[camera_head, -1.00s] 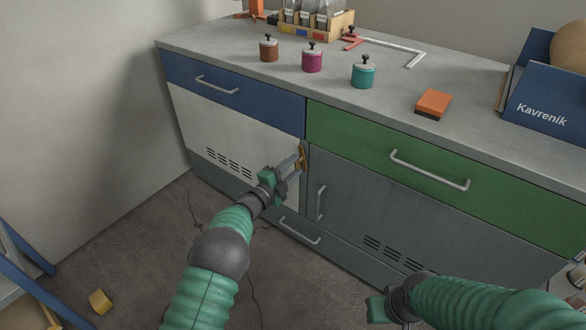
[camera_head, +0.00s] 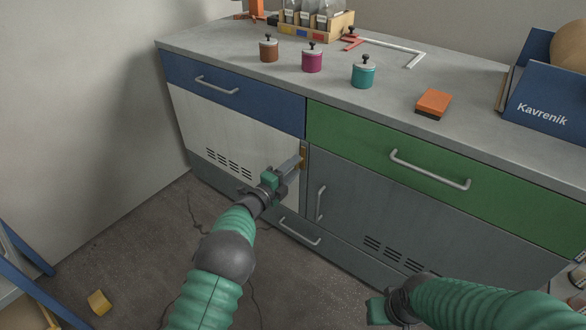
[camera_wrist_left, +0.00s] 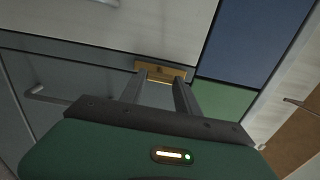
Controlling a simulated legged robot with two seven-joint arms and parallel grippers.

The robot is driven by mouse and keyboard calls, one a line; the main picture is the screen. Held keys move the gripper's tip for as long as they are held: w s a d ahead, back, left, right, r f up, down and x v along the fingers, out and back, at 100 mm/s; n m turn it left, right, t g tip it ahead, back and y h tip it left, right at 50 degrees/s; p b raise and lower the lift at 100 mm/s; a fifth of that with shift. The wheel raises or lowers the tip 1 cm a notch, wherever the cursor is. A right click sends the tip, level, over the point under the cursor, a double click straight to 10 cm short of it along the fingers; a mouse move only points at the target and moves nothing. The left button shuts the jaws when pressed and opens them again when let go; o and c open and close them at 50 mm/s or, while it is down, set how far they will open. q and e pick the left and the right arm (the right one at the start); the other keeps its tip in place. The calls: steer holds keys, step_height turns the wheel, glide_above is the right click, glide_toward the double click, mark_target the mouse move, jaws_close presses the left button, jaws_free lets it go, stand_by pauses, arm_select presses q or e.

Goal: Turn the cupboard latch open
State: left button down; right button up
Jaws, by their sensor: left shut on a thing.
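The brass latch (camera_head: 303,154) sits on the cupboard front, at the edge between the white door (camera_head: 240,143) and the grey door (camera_head: 385,205), just under the drawers. My left gripper (camera_head: 298,161) is at the latch, its fingers shut on it and covering part of it. In the left wrist view the two fingers of my left gripper (camera_wrist_left: 163,80) reach the brass latch (camera_wrist_left: 160,67); the part between the fingertips is hard to make out. My right gripper (camera_head: 378,309) is low at the front, away from the cupboard; its fingers cannot be made out.
The white door appears closed. A blue drawer (camera_head: 225,90) and a green drawer (camera_head: 440,170) are above the doors. The grey door has a vertical handle (camera_head: 320,203). Several lidded jars, an orange block (camera_head: 433,104) and a blue box (camera_head: 545,115) stand on the bench top.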

arm_select(q)
steer(key=c, duration=1)
jaws_free()
steer(key=shift+s+d+f, duration=0.15)
steer(key=shift+f, duration=0.2)
steer(key=shift+o, duration=0.6)
steer(key=shift+r, duration=0.15)
steer(key=shift+s+a+r+p, duration=0.15)
steer(key=shift+s+a+p, duration=0.05)
steer(key=shift+a+p, duration=0.1)
steer(key=p+v, duration=0.6)
steer(key=v, duration=1)
steer(key=shift+p, duration=0.3)
steer(key=shift+s, duration=0.1)
